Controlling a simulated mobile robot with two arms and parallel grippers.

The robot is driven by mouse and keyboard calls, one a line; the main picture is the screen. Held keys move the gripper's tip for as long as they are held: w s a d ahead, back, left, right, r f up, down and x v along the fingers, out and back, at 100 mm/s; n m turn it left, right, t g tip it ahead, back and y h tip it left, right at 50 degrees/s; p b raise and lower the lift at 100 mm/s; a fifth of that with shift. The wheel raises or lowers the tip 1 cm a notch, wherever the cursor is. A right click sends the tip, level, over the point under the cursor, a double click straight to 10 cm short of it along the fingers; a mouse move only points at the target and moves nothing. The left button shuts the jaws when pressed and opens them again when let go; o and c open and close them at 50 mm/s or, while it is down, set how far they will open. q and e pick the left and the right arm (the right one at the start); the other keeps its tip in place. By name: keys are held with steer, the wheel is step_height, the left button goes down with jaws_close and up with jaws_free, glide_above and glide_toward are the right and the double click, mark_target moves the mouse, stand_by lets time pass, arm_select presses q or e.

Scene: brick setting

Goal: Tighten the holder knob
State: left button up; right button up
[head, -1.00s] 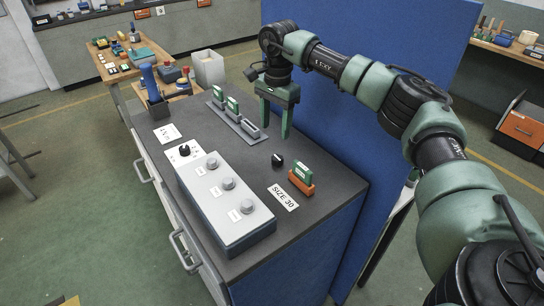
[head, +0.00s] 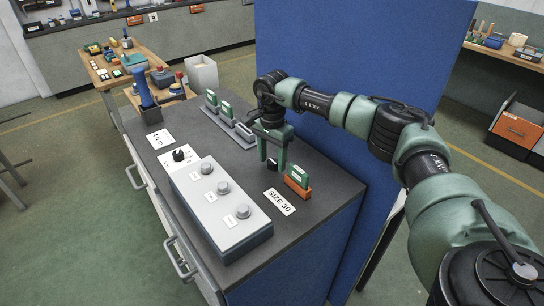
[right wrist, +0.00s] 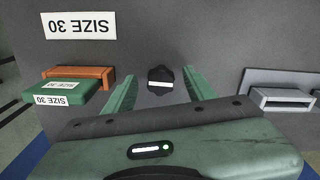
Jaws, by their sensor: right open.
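The black holder knob (right wrist: 161,75) with a white mark stands on the dark grey bench top, between and just beyond my gripper's fingers in the right wrist view. My right gripper (right wrist: 158,84) is open around its line, with a gap on each side. My left gripper is not in view.
A SIZE 30 label (head: 280,201) lies in front of the holder. A grey rack (head: 220,123) with green blocks is behind. A blue panel (head: 350,60) stands behind the arm.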

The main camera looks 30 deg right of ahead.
jaws_close()
